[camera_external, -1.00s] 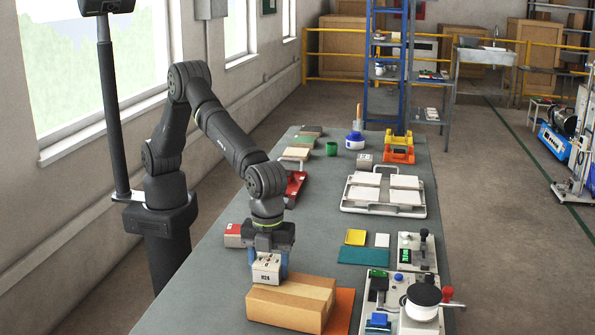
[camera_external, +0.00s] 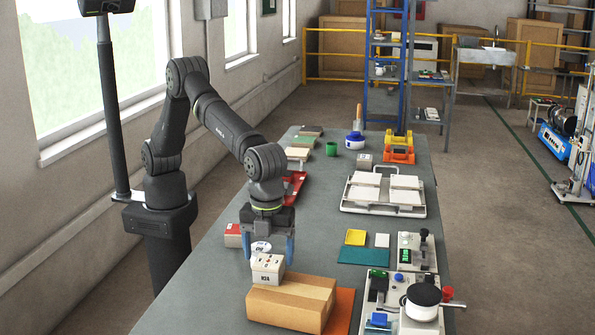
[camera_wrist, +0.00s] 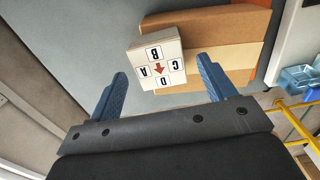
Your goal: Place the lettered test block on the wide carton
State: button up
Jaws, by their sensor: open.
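The lettered test block (camera_external: 267,269) is a small pale cube with letter tiles A, B, C, D and a red arrow on one face. It sits upright on the far left part of the brown wide carton (camera_external: 290,305). In the wrist view the block (camera_wrist: 157,62) covers the left end of the carton (camera_wrist: 225,22) and seems to overhang its edge a little. My gripper (camera_external: 268,252) is open, its blue fingers spread wide just above and behind the block. In the wrist view the open fingers (camera_wrist: 162,72) stand apart from it.
An orange mat (camera_external: 340,312) lies under the carton's right side. Control units (camera_external: 405,300) stand to the right. The grey table (camera_external: 215,295) left of the carton is clear.

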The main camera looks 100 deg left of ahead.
aim_at(269, 261)
notch_tip(269, 261, up, 8)
jog(key=shift+r, duration=0.2)
jog(key=shift+f, duration=0.1)
notch_tip(269, 261, down, 12)
jog(key=shift+r, duration=1.8)
jog(key=shift+f, duration=0.1)
